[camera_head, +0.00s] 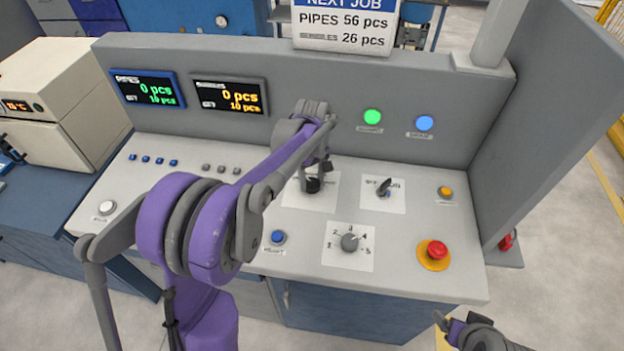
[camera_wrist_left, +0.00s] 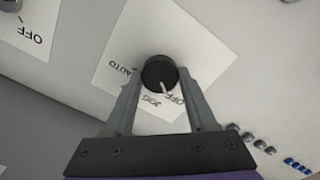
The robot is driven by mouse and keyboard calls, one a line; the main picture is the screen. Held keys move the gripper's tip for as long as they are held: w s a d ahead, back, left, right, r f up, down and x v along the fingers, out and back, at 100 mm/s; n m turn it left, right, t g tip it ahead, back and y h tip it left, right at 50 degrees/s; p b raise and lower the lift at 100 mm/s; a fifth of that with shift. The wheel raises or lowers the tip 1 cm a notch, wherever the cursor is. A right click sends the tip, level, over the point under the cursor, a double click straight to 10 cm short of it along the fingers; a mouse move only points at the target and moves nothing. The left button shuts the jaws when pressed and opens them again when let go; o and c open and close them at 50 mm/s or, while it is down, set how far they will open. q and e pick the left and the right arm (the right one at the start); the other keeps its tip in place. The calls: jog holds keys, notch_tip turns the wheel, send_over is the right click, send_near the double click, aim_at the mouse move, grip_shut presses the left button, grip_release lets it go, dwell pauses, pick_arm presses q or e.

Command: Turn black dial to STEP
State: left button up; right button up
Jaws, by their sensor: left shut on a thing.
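The black dial (camera_head: 313,186) sits on a white label card (camera_head: 322,199) on the sloped console top, partly hidden by my left arm in the head view. In the left wrist view the dial (camera_wrist_left: 159,72) has a white pointer mark directed between the words JOG and OFF, nearer OFF. AUTO is also readable; I cannot see the word STEP. My left gripper (camera_wrist_left: 160,84) is shut on the dial, one finger on each side. My right gripper (camera_head: 475,332) is partly in view at the bottom right, away from the console, and its opening cannot be made out.
An ON/OFF switch (camera_head: 383,188) stands right of the dial, and a numbered grey knob (camera_head: 350,242) is below it. A red emergency button (camera_head: 437,250) is at the right. A blue button (camera_head: 278,237) lies near the front. Two displays (camera_head: 147,89) and (camera_head: 229,95) are on the back panel.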

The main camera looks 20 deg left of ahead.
pick_arm(q)
jog(key=m, duration=0.3)
jog(key=shift+b, duration=0.4)
jog(key=m, duration=0.4)
jog(key=shift+b, duration=0.35)
jog(key=m, duration=0.3)
jog(key=shift+m+b, duration=0.3)
jog(key=shift+m, duration=2)
pick_arm(e)
jog(key=shift+s+f, duration=0.35)
jog(key=shift+f, duration=0.55)
jog(key=shift+s+f, duration=0.3)
jog(key=shift+f, duration=0.6)
pick_arm(q)
jog(key=o, duration=1.4)
jog(key=shift+r, duration=0.1)
